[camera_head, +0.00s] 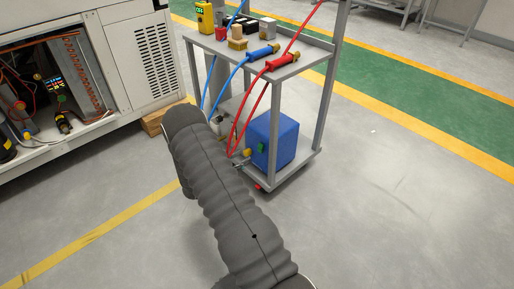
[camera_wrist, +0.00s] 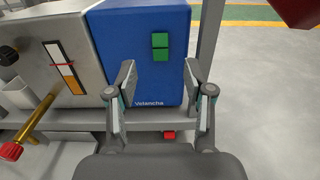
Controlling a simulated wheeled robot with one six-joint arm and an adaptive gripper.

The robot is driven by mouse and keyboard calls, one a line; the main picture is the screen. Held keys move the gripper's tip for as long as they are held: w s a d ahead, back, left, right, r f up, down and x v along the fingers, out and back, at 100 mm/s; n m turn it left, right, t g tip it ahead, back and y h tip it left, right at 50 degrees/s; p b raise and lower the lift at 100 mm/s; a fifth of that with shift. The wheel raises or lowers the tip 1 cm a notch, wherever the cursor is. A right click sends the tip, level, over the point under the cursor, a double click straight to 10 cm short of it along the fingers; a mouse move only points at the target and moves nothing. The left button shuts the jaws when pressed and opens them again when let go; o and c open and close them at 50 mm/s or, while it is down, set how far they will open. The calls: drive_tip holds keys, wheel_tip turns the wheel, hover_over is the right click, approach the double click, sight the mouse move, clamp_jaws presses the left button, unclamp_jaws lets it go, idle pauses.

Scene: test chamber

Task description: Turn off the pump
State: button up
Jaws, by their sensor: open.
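The pump looks to be the blue box (camera_head: 275,140) on the lower shelf of the grey cart. In the wrist view its blue front face (camera_wrist: 115,45) fills the upper middle, with lettering along its bottom edge. A green two-part switch (camera_wrist: 160,47) sits on that face; it also shows as a small green spot in the head view (camera_head: 262,147). I cannot tell the switch's position. My gripper (camera_wrist: 160,75) is open and empty, its fingers spread before the blue face, with the switch above and between the fingertips.
The cart's upper shelf (camera_head: 252,62) holds blue and red gauge fittings with hoses hanging down. A grey unit with a gauge label (camera_wrist: 62,66) stands left of the pump, with a brass pipe (camera_wrist: 38,118). An open machine (camera_head: 60,90) stands left. Floor at right is clear.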

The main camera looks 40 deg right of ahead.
sight(260, 146)
drive_tip(key=d, duration=0.9)
drive_tip(key=shift+w, duration=0.35)
drive_tip(key=shift+a, duration=0.1)
clamp_jaws()
